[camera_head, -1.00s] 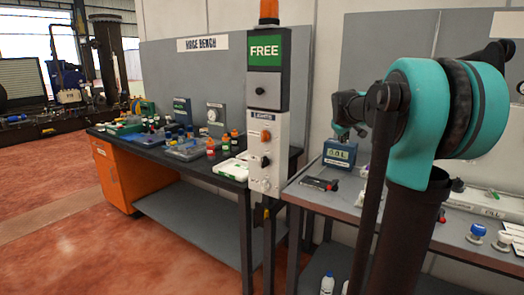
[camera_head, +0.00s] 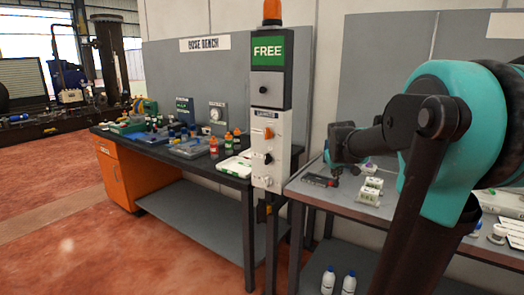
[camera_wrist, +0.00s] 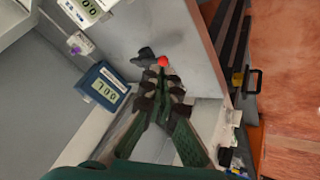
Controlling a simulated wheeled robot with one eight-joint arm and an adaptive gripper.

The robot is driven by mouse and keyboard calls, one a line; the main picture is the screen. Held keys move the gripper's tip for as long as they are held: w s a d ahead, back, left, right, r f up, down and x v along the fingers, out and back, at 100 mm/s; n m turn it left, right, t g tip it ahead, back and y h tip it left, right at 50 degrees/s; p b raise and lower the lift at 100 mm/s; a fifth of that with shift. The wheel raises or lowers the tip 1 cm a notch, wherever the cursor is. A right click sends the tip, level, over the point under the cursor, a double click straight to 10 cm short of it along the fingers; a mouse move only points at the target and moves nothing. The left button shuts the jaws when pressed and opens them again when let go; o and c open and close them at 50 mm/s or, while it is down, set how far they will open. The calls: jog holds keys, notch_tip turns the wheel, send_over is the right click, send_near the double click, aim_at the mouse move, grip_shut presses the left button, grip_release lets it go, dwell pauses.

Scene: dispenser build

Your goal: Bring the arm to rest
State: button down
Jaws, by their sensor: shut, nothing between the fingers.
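My gripper (camera_wrist: 160,90) shows in the wrist view with its dark fingers together and nothing between them. A dark item with a red part (camera_wrist: 163,61) appears just beyond the fingertips; I cannot tell if they touch. In the head view my arm is folded at the right, its teal joint large and close. The arm's far dark links reach left over the right bench (camera_head: 300,190). The gripper itself cannot be made out clearly there.
A blue display device (camera_wrist: 103,88) stands left of my gripper. The signal post (camera_head: 268,110) reading FREE stands between the benches. Small white blocks (camera_head: 371,190) and a dark tool (camera_head: 320,180) lie near the arm. The dose bench (camera_head: 215,176) is left; red floor is open.

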jog(key=s+a+f+m+g, duration=0.1)
jog(key=s+a+f, duration=0.2)
jog(key=s+f, duration=0.4)
jog(key=s+a+f+m+g+y, duration=0.1)
jog(key=s+a+f, duration=0.1)
jog(key=s+f, duration=0.5)
jog(key=s+a+f+m+g+y, duration=0.1)
jog(key=s+a+f, duration=0.2)
jog(key=s+f, duration=0.4)
jog(key=s, duration=0.7)
jog(key=shift+s+a, duration=0.15)
jog(key=shift+a, duration=0.2)
